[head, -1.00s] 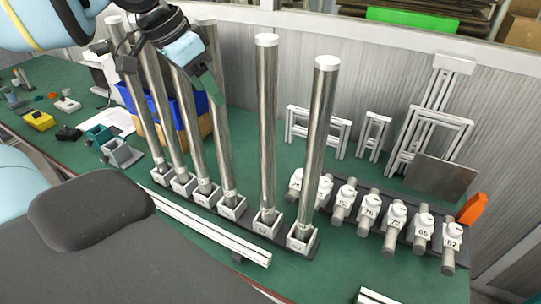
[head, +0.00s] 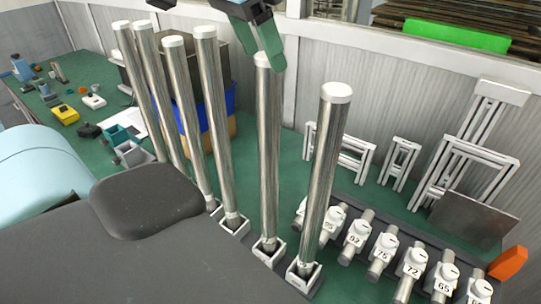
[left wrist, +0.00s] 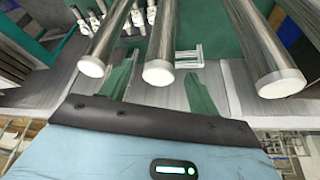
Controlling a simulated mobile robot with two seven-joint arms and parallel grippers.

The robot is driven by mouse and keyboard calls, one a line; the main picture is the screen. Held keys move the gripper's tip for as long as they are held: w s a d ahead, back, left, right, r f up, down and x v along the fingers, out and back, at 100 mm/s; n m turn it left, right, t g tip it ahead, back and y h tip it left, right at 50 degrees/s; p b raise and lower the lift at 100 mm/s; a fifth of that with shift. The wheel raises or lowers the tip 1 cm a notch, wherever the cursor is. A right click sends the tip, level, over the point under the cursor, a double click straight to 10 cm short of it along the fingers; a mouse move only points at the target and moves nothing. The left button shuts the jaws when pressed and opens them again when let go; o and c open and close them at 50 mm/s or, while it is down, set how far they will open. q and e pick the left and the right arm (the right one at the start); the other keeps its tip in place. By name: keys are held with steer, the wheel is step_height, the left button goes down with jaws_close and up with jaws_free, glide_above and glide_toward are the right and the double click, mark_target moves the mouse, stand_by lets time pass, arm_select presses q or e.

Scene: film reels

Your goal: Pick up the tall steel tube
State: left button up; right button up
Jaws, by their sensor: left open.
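Several tall steel tubes with white end caps stand upright in white sockets in a row. In the head view, one tube (head: 268,150) is second from the right, beside the rightmost tube (head: 322,180). My left gripper (head: 268,50) is open at the top of that second tube, one green finger showing in front of its upper end. In the left wrist view, the tube (left wrist: 160,50) has its capped end between the two green fingers of my left gripper (left wrist: 157,78), with gaps showing on both sides. My right gripper is not in view.
Neighbouring tubes stand close on both sides. A dark rack of numbered white-clamped short cylinders (head: 412,260) is at the right. White frames (head: 470,150) and a metal plate (head: 470,220) stand by the grey wall. A blue bin (head: 195,105) is behind the left tubes.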

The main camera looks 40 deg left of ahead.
mark_target(272, 74)
arm_select(q)
steer(key=shift+x, duration=2.65)
steer(key=shift+r, duration=0.1)
jaws_close()
